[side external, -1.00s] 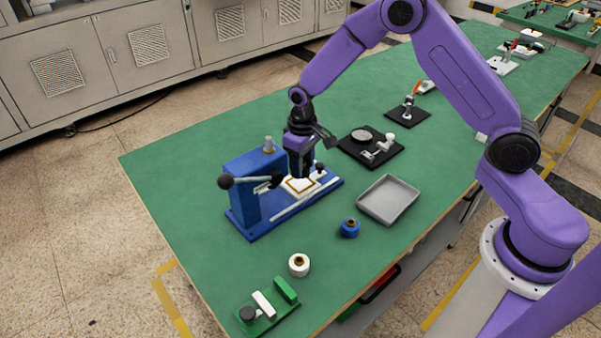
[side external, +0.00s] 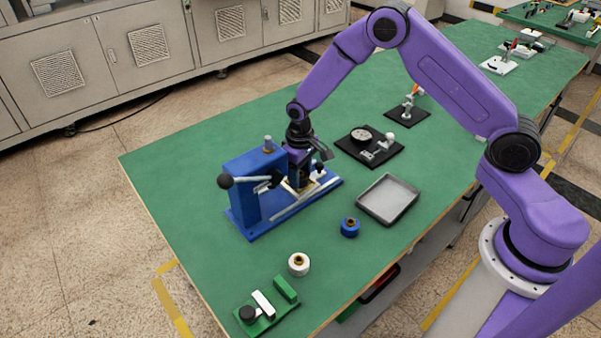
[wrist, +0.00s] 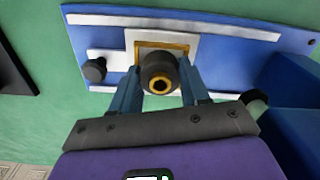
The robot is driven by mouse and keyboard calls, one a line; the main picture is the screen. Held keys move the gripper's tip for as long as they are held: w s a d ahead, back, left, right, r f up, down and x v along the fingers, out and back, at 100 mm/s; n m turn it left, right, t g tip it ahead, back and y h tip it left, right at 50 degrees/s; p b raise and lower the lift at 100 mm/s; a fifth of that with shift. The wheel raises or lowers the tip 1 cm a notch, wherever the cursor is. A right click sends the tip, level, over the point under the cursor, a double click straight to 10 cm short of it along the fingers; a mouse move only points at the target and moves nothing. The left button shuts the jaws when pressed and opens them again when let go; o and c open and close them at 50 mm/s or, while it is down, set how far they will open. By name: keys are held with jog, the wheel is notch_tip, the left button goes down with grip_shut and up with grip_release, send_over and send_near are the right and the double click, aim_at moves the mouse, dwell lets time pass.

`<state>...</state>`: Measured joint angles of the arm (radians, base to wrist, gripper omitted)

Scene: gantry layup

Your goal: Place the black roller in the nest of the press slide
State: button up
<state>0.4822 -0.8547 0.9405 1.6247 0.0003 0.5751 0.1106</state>
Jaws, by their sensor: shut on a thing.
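The black roller (wrist: 160,80) is between the fingers of my gripper (wrist: 160,92) in the wrist view, its brass-coloured bore facing the camera. My gripper is shut on it. The nest (wrist: 184,47) is a white plate with a brass-coloured frame on the blue press base (wrist: 225,62), and the roller overlaps it in the wrist view. In the side view my gripper (side external: 301,186) is low over the slide of the blue press (side external: 245,190). I cannot tell whether the roller touches the nest, as the fingers hide it there.
The press lever with its black knob (side external: 225,181) and a small black knob (wrist: 95,69) are close to my gripper. A grey tray (side external: 388,199), a blue roller (side external: 350,227), a white roller (side external: 299,264) and a green fixture (side external: 268,306) stand nearby. A black gauge plate (side external: 370,147) is behind.

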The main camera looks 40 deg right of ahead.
jog(key=shift+s+d+f, duration=0.15)
jog(key=shift+f, duration=0.4)
jog(key=o, duration=1.1)
jog(key=shift+o, duration=0.3)
notch_tip(320, 180, up, 13)
jog(key=shift+r, duration=0.2)
jog(key=s+f+n+g+h, duration=0.1)
jog(key=s+f+g, duration=0.15)
jog(key=s, duration=0.25)
jog(key=s+a+r+n+t, duration=0.15)
jog(key=s+r, duration=0.25)
jog(key=s, duration=0.4)
jog(key=s+a+r+n+t, duration=0.1)
jog(key=s+r+n, duration=0.2)
jog(key=s+r, duration=0.3)
jog(key=s+d+n, duration=0.2)
jog(key=s+d, duration=0.1)
jog(key=s, duration=0.4)
jog(key=s+d+r+n+y, duration=0.1)
jog(key=s+d+n, duration=0.1)
jog(key=s, duration=0.6)
jog(key=shift+s+d, duration=0.15)
jog(key=shift+d, duration=0.35)
